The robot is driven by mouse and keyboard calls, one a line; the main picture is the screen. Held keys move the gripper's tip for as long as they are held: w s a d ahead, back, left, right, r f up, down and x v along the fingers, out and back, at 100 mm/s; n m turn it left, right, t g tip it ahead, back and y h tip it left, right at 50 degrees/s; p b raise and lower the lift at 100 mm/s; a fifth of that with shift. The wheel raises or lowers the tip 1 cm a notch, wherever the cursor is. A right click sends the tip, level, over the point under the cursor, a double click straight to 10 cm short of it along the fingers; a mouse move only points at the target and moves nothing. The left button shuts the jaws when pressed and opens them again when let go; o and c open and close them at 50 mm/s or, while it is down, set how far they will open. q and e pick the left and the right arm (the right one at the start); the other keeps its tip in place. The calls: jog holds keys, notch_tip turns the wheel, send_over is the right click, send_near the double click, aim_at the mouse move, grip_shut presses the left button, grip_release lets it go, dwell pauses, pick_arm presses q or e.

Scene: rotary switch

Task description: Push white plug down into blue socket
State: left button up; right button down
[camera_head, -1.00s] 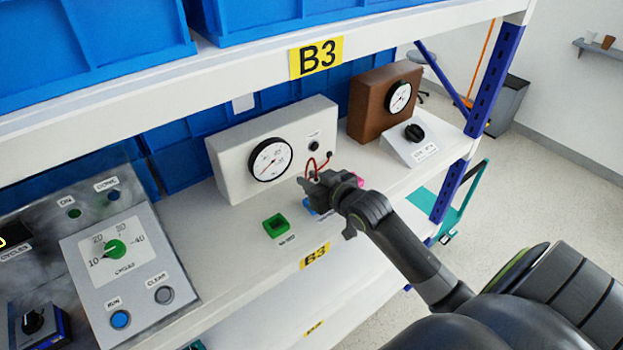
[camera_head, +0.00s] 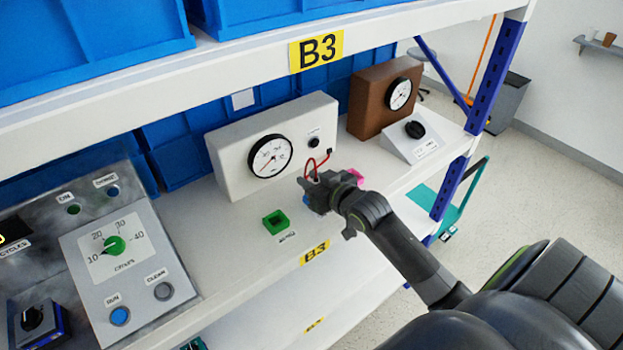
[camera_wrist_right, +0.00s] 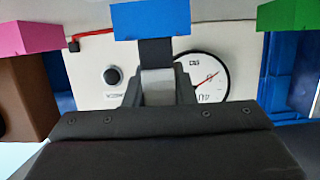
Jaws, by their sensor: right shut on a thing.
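My right gripper (camera_head: 314,188) is above the shelf in front of the white gauge box. In the right wrist view it is shut on the white plug (camera_wrist_right: 157,86). A dark piece sits between the plug and the blue socket (camera_wrist_right: 152,26), and its end meets the socket's edge in the picture. I cannot tell how deep the plug sits. In the head view the gripper hides the plug and most of the blue socket (camera_head: 306,200). A red wire (camera_head: 321,162) runs from the gauge box to the gripper. My left gripper is not in view.
A green socket (camera_head: 276,222) stands to the left and a pink socket (camera_head: 356,175) to the right. Behind are the white gauge box (camera_head: 225,160) and a brown gauge box (camera_head: 372,115). A control panel (camera_head: 100,255) stands at left. The shelf front is clear.

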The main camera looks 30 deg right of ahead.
jog(key=shift+f+b, duration=0.55)
jog(key=shift+f, duration=0.5)
jog(key=c, duration=1.1)
grip_release()
jog(key=shift+c, duration=0.2)
jog(key=v, duration=1.7)
jog(key=shift+s+b, duration=0.2)
jog(key=shift+b, duration=0.2)
jog(key=shift+d+r, duration=0.1)
